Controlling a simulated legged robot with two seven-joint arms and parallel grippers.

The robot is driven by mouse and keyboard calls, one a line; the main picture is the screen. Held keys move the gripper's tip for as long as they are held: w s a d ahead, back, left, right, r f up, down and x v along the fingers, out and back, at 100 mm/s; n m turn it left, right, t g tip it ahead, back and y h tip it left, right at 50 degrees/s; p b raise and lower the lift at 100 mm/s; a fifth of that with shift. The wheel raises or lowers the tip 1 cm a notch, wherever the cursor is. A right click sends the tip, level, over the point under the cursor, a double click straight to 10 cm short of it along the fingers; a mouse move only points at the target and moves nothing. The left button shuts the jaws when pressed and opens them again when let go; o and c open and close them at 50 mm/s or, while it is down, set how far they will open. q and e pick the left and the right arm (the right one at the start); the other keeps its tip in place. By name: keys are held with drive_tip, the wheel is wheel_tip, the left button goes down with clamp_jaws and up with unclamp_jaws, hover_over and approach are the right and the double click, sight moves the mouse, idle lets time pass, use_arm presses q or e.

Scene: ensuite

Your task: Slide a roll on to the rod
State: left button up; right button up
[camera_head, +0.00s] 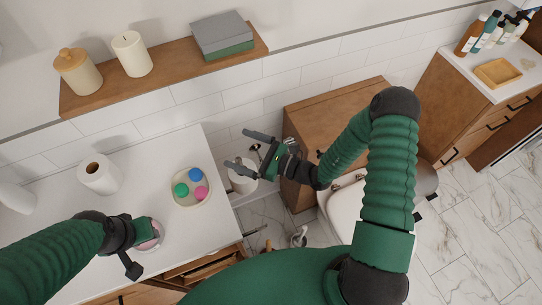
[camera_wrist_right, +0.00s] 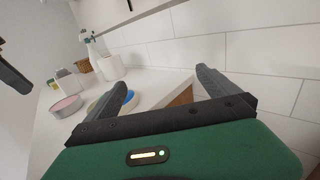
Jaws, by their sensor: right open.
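A white paper roll (camera_head: 99,175) stands upright on the white counter; it also shows in the right wrist view (camera_wrist_right: 110,68). A second white roll (camera_head: 242,180) sits in the gap between counter and wooden cabinet, partly covered by my right gripper. I cannot tell whether it is on a rod; no rod shows clearly. My right gripper (camera_head: 247,150) is open with nothing between its fingers, above that second roll; its fingers show in the right wrist view (camera_wrist_right: 165,88). My left gripper (camera_head: 140,250) is over the counter beside a pink round dish (camera_head: 152,236); its jaws are mostly hidden.
A dish with coloured balls (camera_head: 191,201) lies near the counter's right edge. A wooden shelf (camera_head: 170,82) above holds a jar, a candle and a grey box. A wooden cabinet (camera_head: 310,112) and a white toilet (camera_head: 345,215) stand right of the gap. A drawer (camera_head: 205,268) below is open.

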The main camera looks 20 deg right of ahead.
drive_tip(key=b+v, duration=0.2)
drive_tip(key=v, duration=1.4)
drive_tip(key=shift+s+d+b, duration=0.2)
drive_tip(key=shift+b, duration=0.1)
drive_tip(key=shift+a, duration=0.1)
drive_tip(key=shift+d, duration=0.2)
